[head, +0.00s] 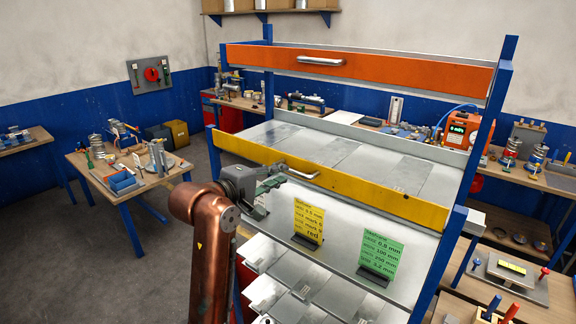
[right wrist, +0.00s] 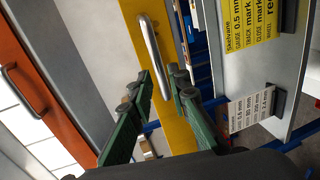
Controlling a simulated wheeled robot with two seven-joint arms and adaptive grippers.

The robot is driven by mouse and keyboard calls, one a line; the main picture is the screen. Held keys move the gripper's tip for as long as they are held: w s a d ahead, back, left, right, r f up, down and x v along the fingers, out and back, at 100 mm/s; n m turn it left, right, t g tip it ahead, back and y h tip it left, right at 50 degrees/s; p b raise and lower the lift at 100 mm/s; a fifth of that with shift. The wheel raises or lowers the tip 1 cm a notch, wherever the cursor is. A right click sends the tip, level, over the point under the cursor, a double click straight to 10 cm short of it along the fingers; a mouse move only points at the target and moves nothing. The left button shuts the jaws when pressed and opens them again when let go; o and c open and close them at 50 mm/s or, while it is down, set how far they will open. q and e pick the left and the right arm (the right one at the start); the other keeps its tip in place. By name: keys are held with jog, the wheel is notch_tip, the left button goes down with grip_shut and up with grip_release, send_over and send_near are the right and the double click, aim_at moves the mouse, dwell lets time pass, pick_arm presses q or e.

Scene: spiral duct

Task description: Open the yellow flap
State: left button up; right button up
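The yellow flap (head: 380,194) is a long bar along the front edge of the middle shelf of a blue-posted rack. Its metal handle (head: 300,172) is left of the flap's middle. My right gripper (head: 274,178) is at the handle's left end, in front of the flap. In the right wrist view, its green fingers (right wrist: 163,84) are apart, with one end of the handle (right wrist: 149,42) showing between the tips. I cannot tell whether they touch it. The yellow flap (right wrist: 132,22) runs behind the fingers. My left gripper is not in view.
An orange flap (head: 410,73) with its own handle is on the shelf above. A yellow card (head: 308,221) and a green card (head: 380,257) stand on the metal ledge below the yellow flap. A side table (head: 100,172) with tools is at left, with clear floor between.

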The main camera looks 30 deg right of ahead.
aim_at(289, 171)
jog(key=p+x, duration=0.2)
jog(key=x, duration=0.2)
jog(key=shift+d, duration=0.45)
jog(key=shift+w+d, duration=0.1)
jog(key=shift+d, duration=0.05)
jog(key=shift+c, duration=0.6)
grip_shut()
